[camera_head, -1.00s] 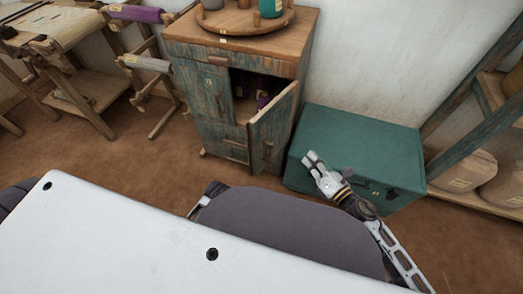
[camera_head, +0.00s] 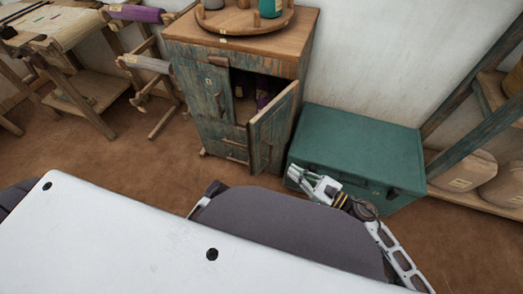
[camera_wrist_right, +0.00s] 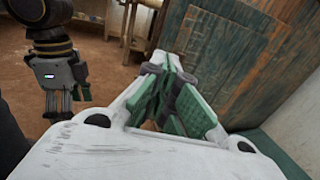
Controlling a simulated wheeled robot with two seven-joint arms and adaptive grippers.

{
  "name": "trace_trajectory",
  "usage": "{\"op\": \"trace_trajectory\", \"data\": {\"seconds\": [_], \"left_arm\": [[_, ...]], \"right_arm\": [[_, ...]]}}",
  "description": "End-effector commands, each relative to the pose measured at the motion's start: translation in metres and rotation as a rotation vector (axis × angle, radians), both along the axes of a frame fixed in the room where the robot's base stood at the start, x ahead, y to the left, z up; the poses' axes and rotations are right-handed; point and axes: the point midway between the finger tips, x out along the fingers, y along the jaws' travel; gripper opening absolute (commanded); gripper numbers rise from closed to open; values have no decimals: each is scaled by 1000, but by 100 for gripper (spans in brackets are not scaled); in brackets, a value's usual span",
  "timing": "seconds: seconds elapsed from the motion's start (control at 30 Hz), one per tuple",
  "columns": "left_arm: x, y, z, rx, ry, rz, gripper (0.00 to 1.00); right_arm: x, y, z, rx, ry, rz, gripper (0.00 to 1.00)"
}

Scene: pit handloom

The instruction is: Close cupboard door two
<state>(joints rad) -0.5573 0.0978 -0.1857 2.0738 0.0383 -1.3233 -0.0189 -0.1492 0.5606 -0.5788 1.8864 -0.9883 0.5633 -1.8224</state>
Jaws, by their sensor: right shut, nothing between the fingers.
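The cupboard (camera_head: 212,95) stands at the back with worn blue-green doors. Its right-hand door (camera_head: 272,122) stands open, swung out toward me, and the dark inside with purple things shows behind it. My right gripper (camera_head: 292,176) is shut and empty, in front of the teal chest and right of the door's lower end, apart from it. In the right wrist view, my right gripper's closed fingertips (camera_wrist_right: 166,72) point toward a worn blue-green wooden panel (camera_wrist_right: 235,55), which appears to be this door. My left gripper (camera_wrist_right: 65,90) shows at the left there; its jaw opening is unclear.
The teal chest (camera_head: 355,145) stands right of the cupboard, close under my right forearm. A loom frame (camera_head: 75,75) stands at the left. Brown floor (camera_head: 120,160) is clear left of the cupboard.

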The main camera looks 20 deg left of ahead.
Motion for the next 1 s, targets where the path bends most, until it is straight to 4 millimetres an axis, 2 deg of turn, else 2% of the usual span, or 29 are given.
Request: {"op": "trace_trajectory", "data": {"seconds": [0.27,0.47,1.0], "left_arm": [[0,0,0,0,0,0,82],[0,0,0,1,0,0,82],[1,1,0,1,0,0,82]], "right_arm": [[1,2,0,2,2,-1,0],[5,12,1,2,-1,0,0],[25,63,0,2,2,0,0]]}}
